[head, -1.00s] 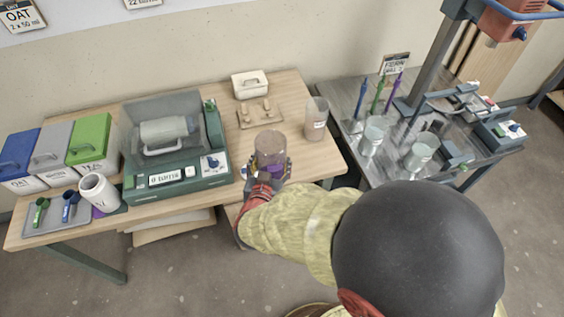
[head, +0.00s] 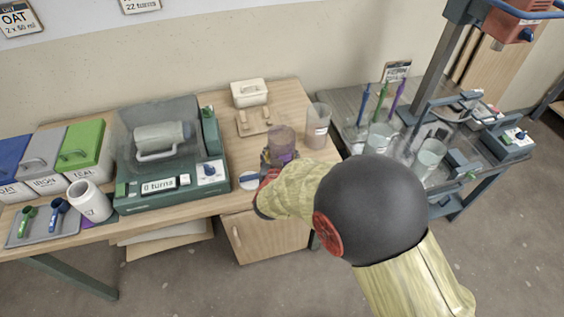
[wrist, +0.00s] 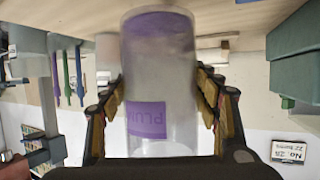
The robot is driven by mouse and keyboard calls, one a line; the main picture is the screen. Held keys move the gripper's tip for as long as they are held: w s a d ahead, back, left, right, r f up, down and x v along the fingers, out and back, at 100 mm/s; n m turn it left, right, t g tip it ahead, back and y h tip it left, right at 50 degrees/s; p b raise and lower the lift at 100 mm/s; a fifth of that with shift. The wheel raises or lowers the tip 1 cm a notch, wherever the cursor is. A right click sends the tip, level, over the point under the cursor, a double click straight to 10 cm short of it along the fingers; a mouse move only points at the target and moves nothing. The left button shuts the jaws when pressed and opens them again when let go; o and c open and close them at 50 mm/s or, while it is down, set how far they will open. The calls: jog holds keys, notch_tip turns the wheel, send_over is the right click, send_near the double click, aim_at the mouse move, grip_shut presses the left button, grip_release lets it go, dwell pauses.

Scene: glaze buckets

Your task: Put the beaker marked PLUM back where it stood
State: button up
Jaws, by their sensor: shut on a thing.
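The PLUM beaker (head: 282,139) is clear and upright, with a purple label and purple at its bottom. My gripper (head: 279,159) is shut around it, over the right part of the wooden table (head: 230,206). In the wrist view, which is upside down, the PLUM beaker (wrist: 160,75) stands between the two fingers of my gripper (wrist: 162,100). Its base is near the tabletop; I cannot tell whether it touches. My arm hides part of the table's front edge.
Another clear beaker (head: 317,128) stands close by, behind and right. A wooden holder (head: 254,123) and a white lidded box (head: 249,93) are behind. A green machine (head: 165,160) is to the left. A grey side table (head: 345,100) with beakers stands right.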

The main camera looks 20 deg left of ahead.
jog(key=shift+w+f+b, duration=0.15)
jog(key=shift+f+b, duration=0.35)
jog(key=shift+f, duration=0.4)
jog(key=shift+w+f+b, duration=0.1)
jog(key=shift+f+b, duration=0.35)
jog(key=shift+f, duration=0.4)
jog(key=shift+f, duration=0.2)
jog(key=o, duration=1.5)
jog(key=shift+o, duration=0.9)
jog(key=shift+r, duration=0.15)
